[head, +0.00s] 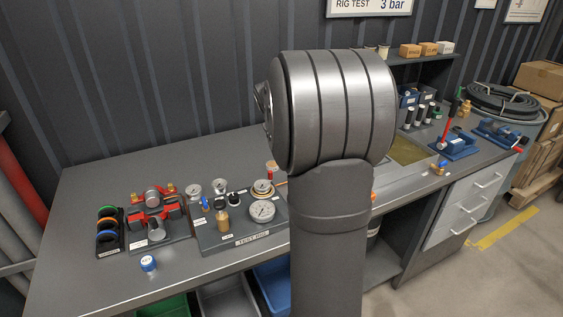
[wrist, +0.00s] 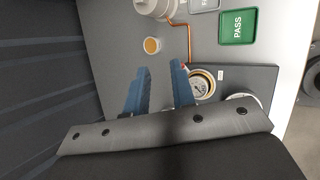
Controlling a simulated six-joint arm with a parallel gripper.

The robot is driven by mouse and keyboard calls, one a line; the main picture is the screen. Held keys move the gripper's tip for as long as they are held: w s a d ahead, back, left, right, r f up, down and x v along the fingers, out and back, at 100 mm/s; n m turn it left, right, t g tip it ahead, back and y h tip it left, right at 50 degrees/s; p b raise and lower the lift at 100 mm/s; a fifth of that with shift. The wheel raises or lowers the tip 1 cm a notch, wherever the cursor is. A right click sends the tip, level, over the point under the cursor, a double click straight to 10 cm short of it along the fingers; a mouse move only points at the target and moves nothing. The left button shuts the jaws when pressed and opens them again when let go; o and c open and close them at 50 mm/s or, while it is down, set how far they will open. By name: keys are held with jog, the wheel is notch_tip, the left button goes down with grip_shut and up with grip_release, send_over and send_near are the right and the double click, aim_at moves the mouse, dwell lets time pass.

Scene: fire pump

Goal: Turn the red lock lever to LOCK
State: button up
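In the wrist view, my gripper (wrist: 160,68) shows two blue fingers set apart with an empty gap between them. A round gauge (wrist: 202,86) lies just right of the right finger, on the dark test rig plate (wrist: 262,78). A small red part (wrist: 194,72) shows at the gauge's edge, close to the right finger; I cannot tell if it is the lock lever. In the head view, the test rig (head: 208,240) carries gauges, a brass part and a blue handle. My own arm hides the gripper there. No LOCK marking is readable.
The wrist view shows an orange-topped cup (wrist: 152,46), a copper pipe (wrist: 189,38) and a green PASS tray (wrist: 238,28).

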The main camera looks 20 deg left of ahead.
jog(key=w+d+n+t+y, duration=0.1)
jog(key=w+d+n+t, duration=0.3)
jog(key=w+d, duration=0.3)
jog(key=n+g+y, duration=0.7)
jog(key=n+y, duration=0.4)
jog(key=n, duration=0.8)
send_near(270, 171)
jog(key=x, duration=1)
jog(key=shift+a+f, duration=0.1)
jog(key=shift+f, duration=0.1)
grip_shut()
